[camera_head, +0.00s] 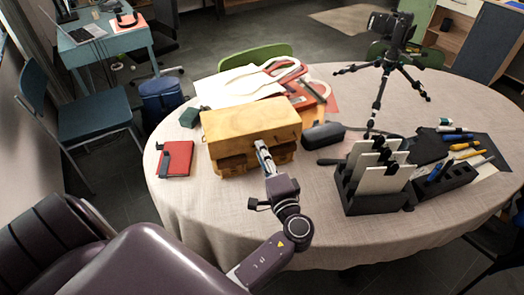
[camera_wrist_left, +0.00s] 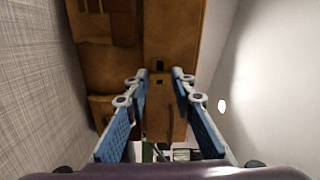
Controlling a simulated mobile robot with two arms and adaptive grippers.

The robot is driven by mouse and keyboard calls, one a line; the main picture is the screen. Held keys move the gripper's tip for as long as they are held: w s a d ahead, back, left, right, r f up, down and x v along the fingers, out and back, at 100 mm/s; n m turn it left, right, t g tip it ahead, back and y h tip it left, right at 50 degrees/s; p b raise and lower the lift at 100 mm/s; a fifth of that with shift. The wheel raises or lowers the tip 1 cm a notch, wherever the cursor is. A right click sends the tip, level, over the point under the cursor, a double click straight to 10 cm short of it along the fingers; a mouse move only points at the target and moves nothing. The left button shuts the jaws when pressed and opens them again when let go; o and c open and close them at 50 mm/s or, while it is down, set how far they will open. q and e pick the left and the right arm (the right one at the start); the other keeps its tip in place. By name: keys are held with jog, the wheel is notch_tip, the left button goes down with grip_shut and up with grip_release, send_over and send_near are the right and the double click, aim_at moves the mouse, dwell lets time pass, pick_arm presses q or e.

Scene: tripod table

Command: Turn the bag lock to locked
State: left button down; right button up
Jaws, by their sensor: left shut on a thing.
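A tan leather bag (camera_head: 248,122) with front pockets stands on the round table. My left gripper (camera_head: 262,147) reaches its front face from the near side. In the left wrist view, the brown bag front (camera_wrist_left: 108,58) fills the upper middle. The two blue-padded fingers of my left gripper (camera_wrist_left: 160,76) have their tips on either side of the small bag lock (camera_wrist_left: 159,66), a dark piece on the front. The gripper is shut on it. The fingers hide part of the lock, and I cannot tell its turn angle. My right gripper is not in view.
The round table (camera_head: 300,195) has a cream cloth. A red notebook (camera_head: 175,160) lies left of the bag, and a dark case (camera_head: 323,135) right of it. A black organizer (camera_head: 375,200) stands at right, with a camera tripod (camera_head: 380,95) behind.

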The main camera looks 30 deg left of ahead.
pick_arm(q)
jog(key=shift+m, duration=0.6)
jog(key=c, duration=1.6)
grip_release()
jog(key=shift+d, duration=0.1)
jog(key=v, duration=1.2)
jog(key=shift+s+f, duration=0.1)
